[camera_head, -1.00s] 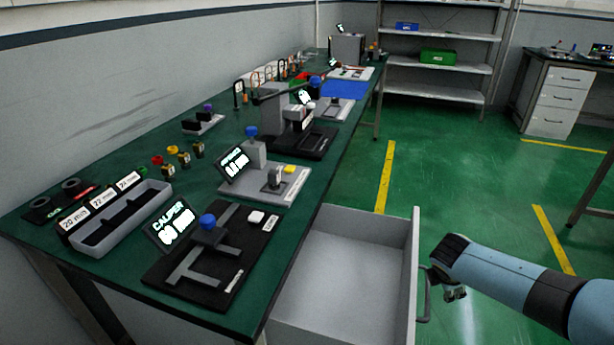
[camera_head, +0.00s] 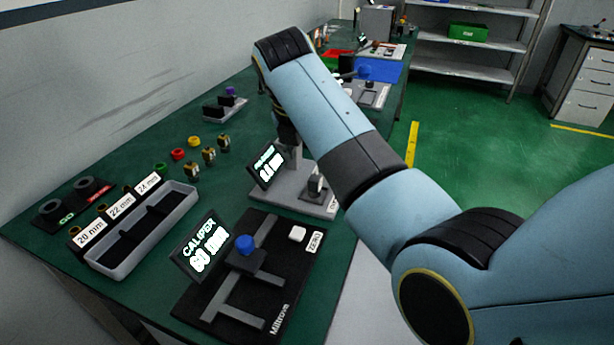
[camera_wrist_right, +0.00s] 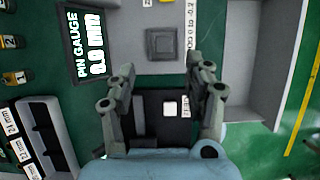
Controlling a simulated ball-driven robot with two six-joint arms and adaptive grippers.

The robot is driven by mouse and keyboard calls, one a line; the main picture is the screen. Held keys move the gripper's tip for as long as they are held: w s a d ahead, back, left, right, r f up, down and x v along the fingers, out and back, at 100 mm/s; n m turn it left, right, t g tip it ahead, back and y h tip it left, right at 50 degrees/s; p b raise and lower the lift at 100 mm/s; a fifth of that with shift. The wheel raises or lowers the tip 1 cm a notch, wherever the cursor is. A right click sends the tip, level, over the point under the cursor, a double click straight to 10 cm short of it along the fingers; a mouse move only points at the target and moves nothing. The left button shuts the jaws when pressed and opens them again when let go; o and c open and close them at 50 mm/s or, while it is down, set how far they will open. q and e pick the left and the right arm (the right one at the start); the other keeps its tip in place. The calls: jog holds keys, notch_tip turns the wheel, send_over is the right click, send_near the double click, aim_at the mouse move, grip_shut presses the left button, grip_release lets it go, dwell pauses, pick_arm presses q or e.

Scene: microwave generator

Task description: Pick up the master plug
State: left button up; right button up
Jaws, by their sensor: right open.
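No label marks the master plug, so I cannot tell which part it is. A grey square block (camera_head: 316,186) sits on the pin gauge base (camera_head: 268,196); the block also shows in the right wrist view (camera_wrist_right: 163,43). Several small numbered brass-and-black plugs, one of them here (camera_head: 191,167), stand on the bench to the left. My right gripper (camera_head: 288,132) is over the bench near the pin gauge, mostly hidden by its arm. In the right wrist view its fingers (camera_wrist_right: 160,80) are apart and empty, with the block beyond their tips. My left gripper is out of view.
The caliper stand (camera_head: 262,270) with a blue knob is at the near bench edge. A grey tray (camera_head: 150,235) with size labels lies to its left. An open drawer (camera_wrist_right: 255,60) juts out beside the bench.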

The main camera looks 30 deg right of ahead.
aim_at(315, 178)
jog(key=x, duration=0.4)
jog(key=shift+s+d, duration=0.15)
jog(key=shift+s, duration=0.05)
jog(key=shift+w+f, duration=0.2)
jog(key=shift+f, duration=0.15)
jog(key=x, duration=0.4)
jog(key=shift+s+d+f+b, duration=0.1)
jog(key=shift+d+f+b, duration=0.1)
jog(key=shift+b, duration=0.15)
jog(key=shift+d+f, duration=0.1)
jog(key=shift+f, duration=0.35)
jog(key=shift+r, duration=0.1)
jog(key=shift+c, duration=2.5)
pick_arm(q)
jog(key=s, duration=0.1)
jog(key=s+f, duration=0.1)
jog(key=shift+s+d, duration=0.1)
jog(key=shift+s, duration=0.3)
pick_arm(e)
grip_shut()
